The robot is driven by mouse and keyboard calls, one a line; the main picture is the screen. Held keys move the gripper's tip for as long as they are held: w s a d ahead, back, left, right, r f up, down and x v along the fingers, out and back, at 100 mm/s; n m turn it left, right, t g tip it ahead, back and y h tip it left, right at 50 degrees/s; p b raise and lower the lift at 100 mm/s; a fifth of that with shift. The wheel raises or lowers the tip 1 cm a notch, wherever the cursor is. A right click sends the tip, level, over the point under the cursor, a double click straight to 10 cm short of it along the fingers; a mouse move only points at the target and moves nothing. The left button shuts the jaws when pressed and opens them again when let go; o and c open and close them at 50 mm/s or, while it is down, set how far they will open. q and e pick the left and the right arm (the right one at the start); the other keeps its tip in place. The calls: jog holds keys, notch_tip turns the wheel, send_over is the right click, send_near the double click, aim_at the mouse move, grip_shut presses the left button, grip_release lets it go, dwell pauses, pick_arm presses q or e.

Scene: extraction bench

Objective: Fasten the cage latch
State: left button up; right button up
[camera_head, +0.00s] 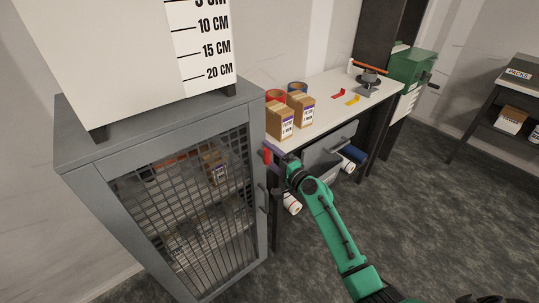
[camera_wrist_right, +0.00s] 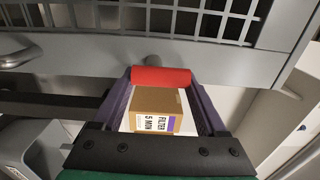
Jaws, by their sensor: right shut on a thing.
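The grey cage (camera_head: 160,122) stands at the left in the head view, and its mesh door (camera_head: 190,225) looks closed. The red latch handle (camera_head: 267,155) is on the cage's right front edge. My right gripper (camera_head: 274,158) reaches it from the right. In the wrist view the red handle (camera_wrist_right: 161,77) lies crosswise between the fingertips of my right gripper (camera_wrist_right: 160,84), which is shut on it. A round grey pivot (camera_wrist_right: 154,60) joins it to the cage frame. Whether the latch is engaged cannot be told. My left gripper is out of view.
A white bench (camera_head: 325,97) stands right of the cage, with filter boxes (camera_head: 281,120), tape rolls and a green box (camera_head: 412,66) on or near it. Rolls hang below the bench. The floor in front is clear.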

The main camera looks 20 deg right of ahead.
jog(key=o, duration=1.3)
jog(key=shift+s+d, duration=0.1)
jog(key=b+v, duration=0.3)
jog(key=v, duration=1.1)
jog(key=shift+s+f, duration=0.1)
jog(key=shift+s, duration=0.05)
